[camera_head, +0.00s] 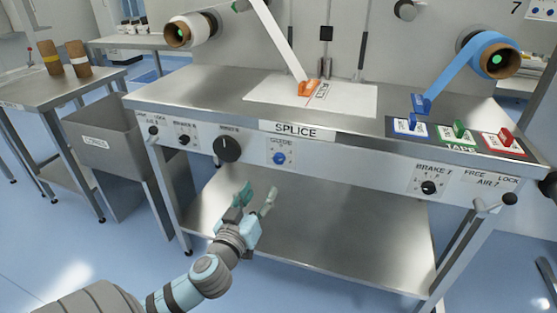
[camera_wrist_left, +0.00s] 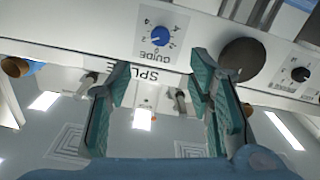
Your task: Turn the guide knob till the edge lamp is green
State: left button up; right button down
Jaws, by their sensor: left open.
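The guide knob (camera_head: 278,158) is a small blue knob on a white scale plate marked GUIDE, on the front panel of the steel table, below the SPLICE label. It also shows in the left wrist view (camera_wrist_left: 160,38), upside down, just beyond and between the fingertips. My left gripper (camera_head: 257,195) is open and empty, in front of the panel and lower than the knob, apart from it. Its two teal fingers also show in the left wrist view (camera_wrist_left: 160,66). I cannot make out an edge lamp in either view. My right gripper is not in view.
A large black knob (camera_head: 227,148) sits on the panel just left of the guide knob. A brake knob (camera_head: 429,187) and a lever (camera_head: 494,204) are farther right. A grey bin (camera_head: 105,143) stands at the left. The steel shelf (camera_head: 340,235) below is bare.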

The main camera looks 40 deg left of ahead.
aim_at(278, 160)
pick_arm(q)
jog(key=b+x, duration=0.1)
jog(key=x, duration=1.2)
jog(key=shift+w+a+b, duration=0.1)
jog(key=shift+w+b, duration=0.05)
jog(key=shift+b, duration=0.25)
jog(key=shift+w+a, duration=0.2)
jog(key=shift+w, duration=0.3)
jog(key=shift+c, duration=0.7)
grip_shut()
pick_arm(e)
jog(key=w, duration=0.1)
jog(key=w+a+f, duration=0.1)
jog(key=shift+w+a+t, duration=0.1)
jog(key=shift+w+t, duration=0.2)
